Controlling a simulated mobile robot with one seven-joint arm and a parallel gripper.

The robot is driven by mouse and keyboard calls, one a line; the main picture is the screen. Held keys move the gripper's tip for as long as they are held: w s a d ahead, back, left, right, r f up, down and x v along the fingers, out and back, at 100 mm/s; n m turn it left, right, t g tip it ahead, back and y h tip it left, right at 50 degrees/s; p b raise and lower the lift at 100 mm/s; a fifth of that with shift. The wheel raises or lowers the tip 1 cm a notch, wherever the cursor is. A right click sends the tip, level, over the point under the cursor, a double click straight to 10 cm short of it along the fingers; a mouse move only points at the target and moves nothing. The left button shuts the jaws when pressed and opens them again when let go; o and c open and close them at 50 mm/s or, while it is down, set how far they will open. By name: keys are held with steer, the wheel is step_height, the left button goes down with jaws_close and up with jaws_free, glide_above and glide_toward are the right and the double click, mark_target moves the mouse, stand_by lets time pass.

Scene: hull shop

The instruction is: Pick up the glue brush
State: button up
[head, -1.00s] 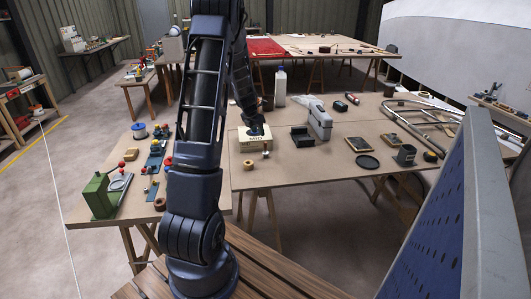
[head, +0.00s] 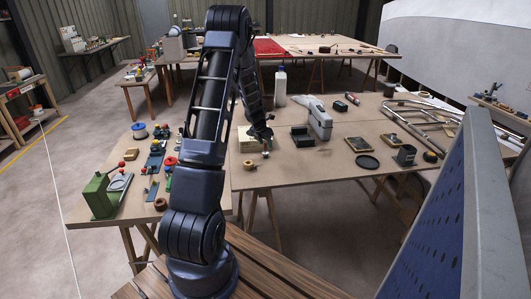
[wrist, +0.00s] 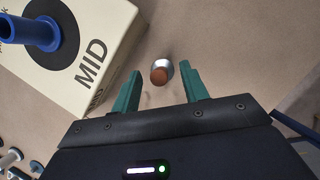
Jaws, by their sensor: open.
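My gripper (head: 263,138) is over the table by the cream block. In the wrist view its two green fingers (wrist: 158,92) are open and empty. A small upright thing with a round brown top and a shiny metal-like collar (wrist: 161,73) stands just beyond the fingertips, between their lines and nearer the right finger. It may be the glue brush; its lower part is hidden from above, so I cannot tell for sure. In the head view my gripper mostly covers it.
The cream block marked MID (wrist: 85,50) is close on the left, with a blue-handled black disc (wrist: 68,45) on it.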

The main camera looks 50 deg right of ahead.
mark_target(266, 146)
steer(key=shift+x, duration=1.9)
steer(key=shift+a, duration=0.1)
steer(key=c, duration=0.9)
jaws_close()
steer(key=shift+r, duration=0.1)
